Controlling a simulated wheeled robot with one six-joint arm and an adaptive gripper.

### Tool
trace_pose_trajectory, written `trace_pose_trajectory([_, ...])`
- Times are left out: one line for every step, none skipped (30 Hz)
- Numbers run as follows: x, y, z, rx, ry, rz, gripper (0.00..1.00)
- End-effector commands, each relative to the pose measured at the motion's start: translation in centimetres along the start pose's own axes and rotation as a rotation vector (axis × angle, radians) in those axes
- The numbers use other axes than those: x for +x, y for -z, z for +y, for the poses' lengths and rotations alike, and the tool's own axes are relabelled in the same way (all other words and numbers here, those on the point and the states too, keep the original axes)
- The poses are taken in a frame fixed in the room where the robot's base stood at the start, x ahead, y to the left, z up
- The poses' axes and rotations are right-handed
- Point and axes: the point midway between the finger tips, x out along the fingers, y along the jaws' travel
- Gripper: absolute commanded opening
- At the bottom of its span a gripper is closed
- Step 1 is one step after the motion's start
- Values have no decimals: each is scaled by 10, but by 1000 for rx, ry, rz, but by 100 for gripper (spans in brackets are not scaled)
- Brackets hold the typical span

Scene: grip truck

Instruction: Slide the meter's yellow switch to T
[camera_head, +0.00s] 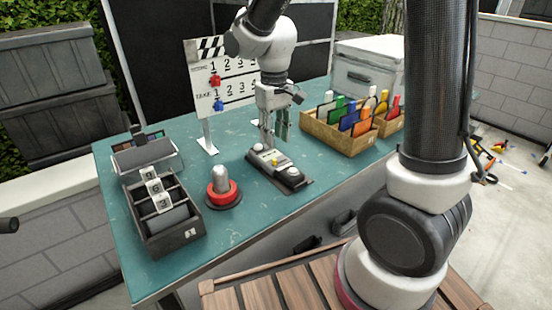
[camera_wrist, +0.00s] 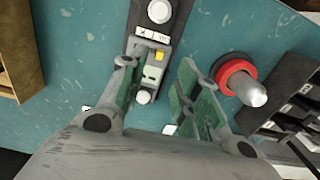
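The meter (camera_head: 289,174) is a dark, narrow device lying on the teal table, with a round white knob near each end. Its small yellow switch (camera_head: 275,161) stands on a pale middle plate. In the wrist view the meter (camera_wrist: 169,28) runs up from between the fingers, and the yellow switch (camera_wrist: 160,55) sits near the plate's right edge, just below two small white labels that I cannot read surely. My gripper (camera_head: 275,137) points down above the meter's far end. In the wrist view its green-padded fingers (camera_wrist: 160,88) are apart, with nothing between them; neither visibly touches the switch.
A red-based device with a grey top (camera_head: 222,188) stands left of the meter. A black compartment box with number cards (camera_head: 178,235) is farther left. A clapperboard sign (camera_head: 206,105) stands behind. A wooden box of coloured cards (camera_head: 325,135) is at right. Table around the meter is mostly clear.

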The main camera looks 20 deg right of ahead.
Motion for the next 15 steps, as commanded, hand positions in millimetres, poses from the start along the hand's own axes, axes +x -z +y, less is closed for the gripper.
trace_pose_trajectory([3,2,0,6,1,9,32])
trace_pose_trajectory([6,2,0,9,1,11,32])
trace_pose_trajectory([11,1,0,11,1,9,32])
trace_pose_trajectory([16,1,0,11,1,8,32])
trace_pose_trajectory([21,1,0,11,1,8,32])
trace_pose_trajectory([28,1,0,10,1,8,32])
trace_pose_trajectory([34,1,0,10,1,6,32])
trace_pose_trajectory([39,1,0,10,1,7,32])
trace_pose_trajectory([46,1,0,10,1,7,32])
trace_pose_trajectory([50,1,0,10,1,8,32])
trace_pose_trajectory([55,1,0,10,1,8,32])
trace_pose_trajectory([60,1,0,10,1,9,32])
trace_pose_trajectory([64,1,0,10,1,8,32])
trace_pose_trajectory([67,1,0,10,1,8,32])
trace_pose_trajectory([70,2,0,10,1,10,32])
